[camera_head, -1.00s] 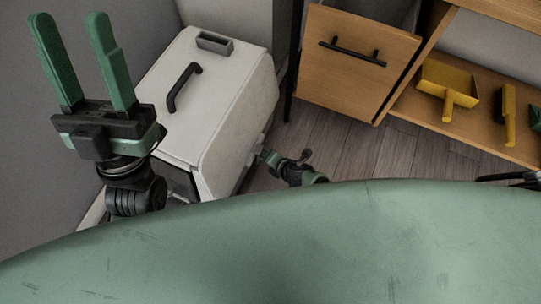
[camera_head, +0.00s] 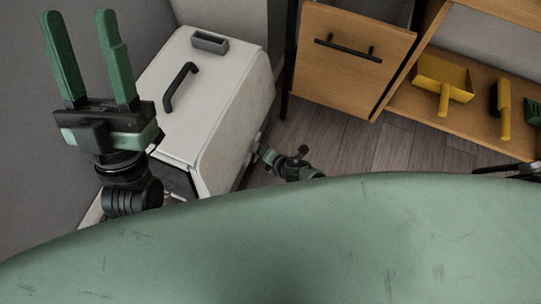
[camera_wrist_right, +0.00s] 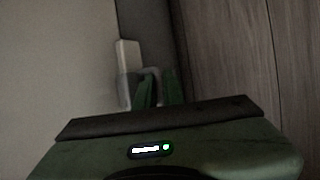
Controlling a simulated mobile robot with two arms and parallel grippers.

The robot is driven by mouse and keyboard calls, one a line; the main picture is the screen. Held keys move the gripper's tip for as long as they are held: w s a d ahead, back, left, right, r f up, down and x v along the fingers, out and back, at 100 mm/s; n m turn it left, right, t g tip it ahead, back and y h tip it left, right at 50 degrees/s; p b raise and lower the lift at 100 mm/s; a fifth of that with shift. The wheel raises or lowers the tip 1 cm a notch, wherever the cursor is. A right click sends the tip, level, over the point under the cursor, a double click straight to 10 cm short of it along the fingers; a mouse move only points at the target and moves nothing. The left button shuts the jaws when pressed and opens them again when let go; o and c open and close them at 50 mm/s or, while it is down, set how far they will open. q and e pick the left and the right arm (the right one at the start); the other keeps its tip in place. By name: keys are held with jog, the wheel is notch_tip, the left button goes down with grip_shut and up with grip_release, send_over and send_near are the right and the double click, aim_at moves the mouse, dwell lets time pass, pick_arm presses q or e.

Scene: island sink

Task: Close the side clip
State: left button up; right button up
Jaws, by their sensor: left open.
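A white box (camera_head: 215,105) with a black handle (camera_head: 180,87) on its top stands on the floor against the wall. My right gripper (camera_head: 262,153) is low at the box's right side. In the right wrist view, a pale metallic side clip (camera_wrist_right: 126,72) with a grey loop lies on the box's side. The green fingertips of my right gripper (camera_wrist_right: 158,88) are close together at the loop; whether they grip it is too dark to tell. My left gripper (camera_head: 88,60) is raised, open and empty, with its fingers pointing up, left of the box.
A wooden cabinet (camera_head: 348,75) with a black handle stands right of the box. A shelf beside it holds a yellow dustpan (camera_head: 440,75) and a yellow brush (camera_head: 504,110). Grey floor (camera_head: 335,145) lies free between box and cabinet. My green body fills the foreground.

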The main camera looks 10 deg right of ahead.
jog(key=r, duration=0.1)
jog(key=s+r+p, duration=0.1)
jog(key=shift+a+r, duration=0.2)
jog(key=shift+r, duration=0.1)
pick_arm(q)
jog(key=w+f+g+y+p, duration=0.1)
jog(key=w+f+g+y, duration=0.1)
jog(key=w+f+g, duration=0.2)
jog(key=w+f+g+y+p, duration=0.2)
jog(key=w+f+g, duration=0.2)
jog(key=f+g, duration=0.4)
jog(key=shift+w+f, duration=0.25)
jog(key=shift+f, duration=2.45)
pick_arm(e)
jog(key=shift+s+d+r, duration=0.4)
jog(key=shift+s+r, duration=0.1)
jog(key=shift+s, duration=0.15)
jog(key=shift+s+d+r, duration=0.4)
jog(key=shift+s+r, duration=0.05)
jog(key=shift+s, duration=0.25)
jog(key=shift+s+d+r, duration=0.4)
jog(key=shift+s+r, duration=0.1)
jog(key=shift+s, duration=0.15)
